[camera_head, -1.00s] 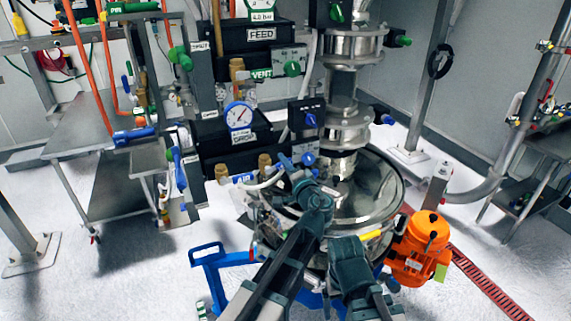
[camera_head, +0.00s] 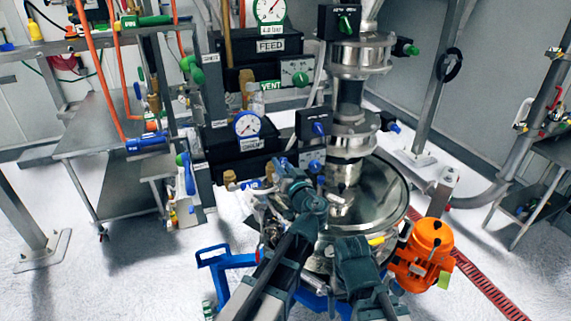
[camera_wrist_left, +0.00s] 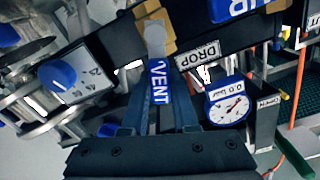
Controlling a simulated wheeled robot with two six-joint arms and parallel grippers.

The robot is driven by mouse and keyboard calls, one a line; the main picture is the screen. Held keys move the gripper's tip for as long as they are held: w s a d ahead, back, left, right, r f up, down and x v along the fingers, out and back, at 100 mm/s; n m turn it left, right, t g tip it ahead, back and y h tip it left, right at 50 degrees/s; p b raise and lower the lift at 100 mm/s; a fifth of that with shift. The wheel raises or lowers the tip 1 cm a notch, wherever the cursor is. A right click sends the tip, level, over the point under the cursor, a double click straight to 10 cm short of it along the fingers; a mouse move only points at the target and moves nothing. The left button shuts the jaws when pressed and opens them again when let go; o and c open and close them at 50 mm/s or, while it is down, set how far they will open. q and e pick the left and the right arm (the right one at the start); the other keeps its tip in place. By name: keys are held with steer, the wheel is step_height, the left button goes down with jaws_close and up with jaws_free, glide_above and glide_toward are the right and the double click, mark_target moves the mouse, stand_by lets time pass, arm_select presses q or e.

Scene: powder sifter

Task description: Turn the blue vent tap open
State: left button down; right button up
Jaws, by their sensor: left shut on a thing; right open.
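The blue vent tap (camera_wrist_left: 158,82) shows in the left wrist view as a blue piece marked VENT, beside a round grey end and brass fittings. My left gripper (camera_wrist_left: 156,100) has a finger on each side of it and is shut on it. In the head view my left gripper (camera_head: 288,180) reaches in beside the steel vessel, and its own wrist hides most of the tap. My right gripper (camera_head: 354,250) is open and apart from the tap, low in front of the vessel; its fingers are hard to make out.
A blue dial knob (camera_wrist_left: 58,73) on a grey panel is left of the tap, and a blue-rimmed gauge (camera_wrist_left: 228,107) is to its right. The steel vessel (camera_head: 395,205) and orange motor (camera_head: 425,252) stand on the right. A cart (camera_head: 95,140) is at the left.

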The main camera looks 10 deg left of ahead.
arm_select(q)
steer(key=shift+s+a+n, duration=0.3)
steer(key=shift+a+n, duration=0.05)
steer(key=shift+n, duration=0.55)
steer(key=shift+s+a+n, duration=0.25)
steer(key=shift+a+n, duration=0.1)
steer(key=shift+n, duration=0.55)
steer(key=c, duration=0.7)
jaws_free()
steer(key=shift+r, duration=0.1)
steer(key=shift+s, duration=0.1)
